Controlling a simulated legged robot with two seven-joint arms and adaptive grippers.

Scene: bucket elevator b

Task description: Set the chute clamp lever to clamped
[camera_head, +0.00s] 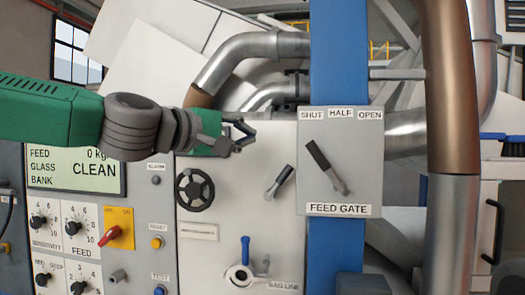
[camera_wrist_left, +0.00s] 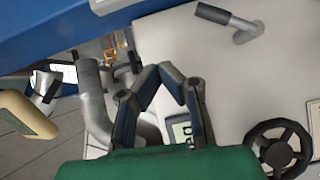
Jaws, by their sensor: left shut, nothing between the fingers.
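My left gripper (camera_head: 246,136) is shut and empty, in front of the upper part of the white panel. In the left wrist view its fingertips (camera_wrist_left: 172,72) meet. A short black-handled lever (camera_head: 280,182) is on the white panel, below and right of the gripper and apart from it. It tilts up to the right. It also shows at the top of the left wrist view (camera_wrist_left: 232,22). I see no readable chute clamp label, so I cannot tell for sure that this is the clamp lever. My right gripper is not in view.
A FEED GATE box (camera_head: 365,165) with a tilted lever (camera_head: 325,165) stands right of the short lever. A black handwheel (camera_head: 194,190) is below the left gripper. A blue-handled valve (camera_head: 243,262) is lower down. Pipes (camera_head: 255,48) run behind the panel top.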

